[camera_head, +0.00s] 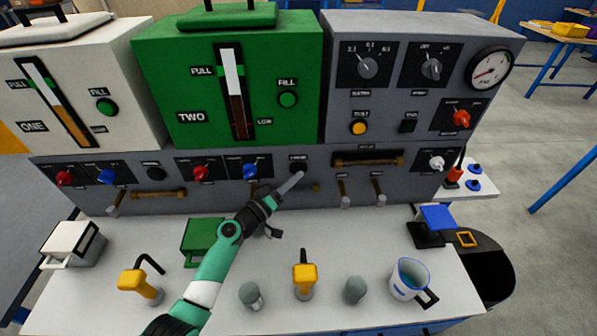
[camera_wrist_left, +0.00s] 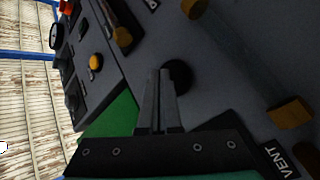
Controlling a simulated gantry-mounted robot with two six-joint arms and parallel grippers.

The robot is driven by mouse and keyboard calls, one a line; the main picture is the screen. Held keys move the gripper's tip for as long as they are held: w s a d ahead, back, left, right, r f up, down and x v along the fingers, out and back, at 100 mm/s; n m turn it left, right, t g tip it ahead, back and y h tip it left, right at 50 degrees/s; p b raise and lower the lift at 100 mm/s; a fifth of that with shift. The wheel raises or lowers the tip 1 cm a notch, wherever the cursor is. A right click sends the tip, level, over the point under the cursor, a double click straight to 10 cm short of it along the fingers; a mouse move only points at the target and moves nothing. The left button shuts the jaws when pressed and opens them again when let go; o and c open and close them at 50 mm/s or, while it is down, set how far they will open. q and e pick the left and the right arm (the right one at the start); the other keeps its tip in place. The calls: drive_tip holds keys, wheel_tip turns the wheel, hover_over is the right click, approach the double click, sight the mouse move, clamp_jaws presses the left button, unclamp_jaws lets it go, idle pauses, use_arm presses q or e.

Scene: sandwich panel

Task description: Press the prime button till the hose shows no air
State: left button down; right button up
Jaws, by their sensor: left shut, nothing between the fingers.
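The prime button is a round black button on the grey lower panel, just beyond my gripper tips (camera_head: 297,165); its label is too small to read surely. It also shows in the left wrist view as a dark round button (camera_wrist_left: 179,74). My left gripper (camera_head: 299,175) is shut and empty, its tips right at the button; whether they touch it I cannot tell. A long dark horizontal window with a brown strip (camera_head: 368,160), to the right on the panel, may be the hose; air in it cannot be made out. My right gripper is not in view.
The white unit ONE (camera_head: 130,60), green unit TWO (camera_head: 285,60) and grey control box (camera_head: 400,110) stand above the panel. A jug (camera_head: 397,285), yellow-topped tools (camera_head: 304,275) and grey cylinders (camera_head: 355,290) stand on the white bench. Taps and handles (camera_head: 343,190) jut from the panel.

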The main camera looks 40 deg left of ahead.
use_arm(q)
drive_tip(key=shift+w+a+b, duration=0.25)
drive_tip(key=shift+a+b, duration=0.05)
drive_tip(key=shift+b, duration=0.1)
idle(0.6)
idle(0.3)
drive_tip(key=shift+s+d+p, duration=0.4)
drive_tip(key=shift+s+d, duration=0.15)
drive_tip(key=shift+s+d+p, duration=1)
drive_tip(key=shift+s+d, duration=0.65)
drive_tip(key=shift+d, duration=0.25)
